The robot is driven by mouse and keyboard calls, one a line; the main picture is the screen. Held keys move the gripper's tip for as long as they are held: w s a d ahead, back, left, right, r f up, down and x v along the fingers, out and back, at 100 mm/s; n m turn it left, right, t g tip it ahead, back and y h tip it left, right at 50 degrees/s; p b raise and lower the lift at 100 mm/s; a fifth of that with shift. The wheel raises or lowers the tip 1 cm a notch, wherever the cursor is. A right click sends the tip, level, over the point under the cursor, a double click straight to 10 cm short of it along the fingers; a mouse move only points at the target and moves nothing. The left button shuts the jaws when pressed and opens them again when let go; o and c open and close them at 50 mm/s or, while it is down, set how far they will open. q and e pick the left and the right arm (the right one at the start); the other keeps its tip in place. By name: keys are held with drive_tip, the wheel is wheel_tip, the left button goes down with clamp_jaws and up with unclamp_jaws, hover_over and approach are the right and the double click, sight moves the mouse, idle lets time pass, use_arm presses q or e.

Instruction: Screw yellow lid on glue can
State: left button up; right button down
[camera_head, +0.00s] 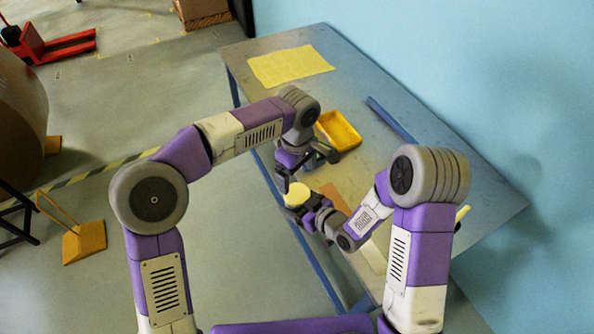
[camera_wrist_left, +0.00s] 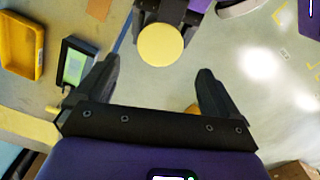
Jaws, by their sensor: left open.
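A round yellow lid (camera_head: 297,194) shows above the jaws of my right gripper (camera_head: 300,205). It also shows in the left wrist view (camera_wrist_left: 161,45), face-on, at the top middle. The lid appears to sit on top of the glue can; the can's body is almost wholly hidden by the lid and the dark right jaws around it. My left gripper (camera_head: 308,172) is open and empty just beyond the lid. In the left wrist view, its two spread fingers (camera_wrist_left: 158,66) stand on either side below the lid, without touching it.
A yellow tray (camera_head: 339,131) lies on the blue-grey table (camera_head: 430,170), with a yellow sheet (camera_head: 290,65) at the far end and a blue strip (camera_head: 392,120) along the right. A dark device with a greenish screen (camera_wrist_left: 75,66) shows beside the left finger in the wrist view.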

sight(297, 193)
use_arm(q)
wheel_tip(297, 193, down, 8)
drive_tip(key=shift+r, duration=0.1)
idle(0.4)
drive_tip(key=c, duration=1.1)
drive_tip(key=m, duration=0.6)
drive_tip(key=shift+m, duration=0.3)
drive_tip(key=o, duration=1.2)
